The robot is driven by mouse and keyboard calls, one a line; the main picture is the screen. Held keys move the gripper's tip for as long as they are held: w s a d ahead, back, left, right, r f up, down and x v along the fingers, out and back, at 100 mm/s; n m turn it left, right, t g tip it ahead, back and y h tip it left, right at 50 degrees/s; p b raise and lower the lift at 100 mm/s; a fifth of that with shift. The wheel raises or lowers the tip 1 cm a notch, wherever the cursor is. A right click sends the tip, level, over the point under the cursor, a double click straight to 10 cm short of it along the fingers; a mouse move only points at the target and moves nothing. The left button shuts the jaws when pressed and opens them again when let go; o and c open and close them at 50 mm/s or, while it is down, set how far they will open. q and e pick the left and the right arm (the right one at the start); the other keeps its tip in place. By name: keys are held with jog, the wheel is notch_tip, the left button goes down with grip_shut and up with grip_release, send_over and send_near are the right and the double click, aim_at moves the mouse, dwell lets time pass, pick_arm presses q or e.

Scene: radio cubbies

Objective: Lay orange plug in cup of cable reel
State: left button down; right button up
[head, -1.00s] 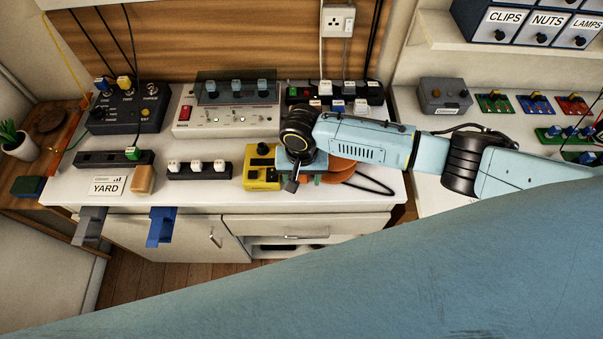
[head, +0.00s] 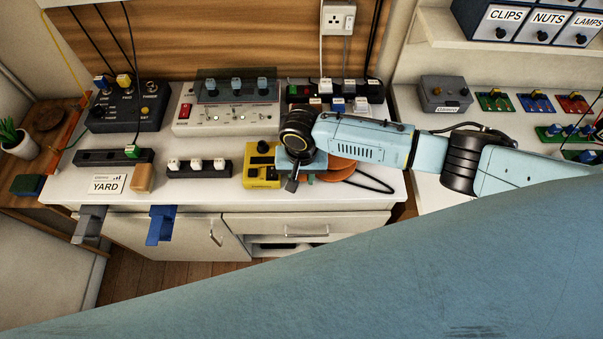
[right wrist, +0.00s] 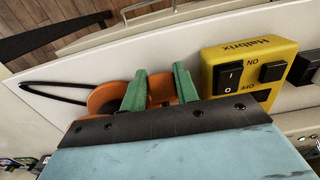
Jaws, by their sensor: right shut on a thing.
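The cable reel (head: 340,168) is orange and lies at the right front of the white bench, partly behind my right gripper. In the right wrist view the reel (right wrist: 106,98) shows left of the green fingers. My right gripper (head: 304,178) is low over the bench, close beside the reel. In the right wrist view its fingers (right wrist: 159,90) are shut on an orange piece, the orange plug (right wrist: 160,86), mostly hidden between them. The reel's cup is hidden, so I cannot tell whether the plug touches it. My left gripper is not in view.
A yellow switch box (head: 261,166) stands just left of the gripper. A black cable loop (head: 372,182) lies right of the reel. A black socket strip (head: 199,169) and a grey control panel (head: 228,107) stand farther left and back. The front edge is close.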

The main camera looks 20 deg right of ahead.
aim_at(302, 179)
jog(key=w+d+r+n+b, duration=0.1)
jog(key=d+r, duration=0.3)
jog(key=r, duration=0.7)
jog(key=w+d+r+n+b, duration=0.1)
jog(key=d+r, duration=0.3)
jog(key=r, duration=0.8)
jog(key=shift+d+n+b, duration=0.35)
jog(key=shift+n+b, duration=0.15)
jog(key=shift+n, duration=0.2)
jog(key=shift+a+f, duration=0.1)
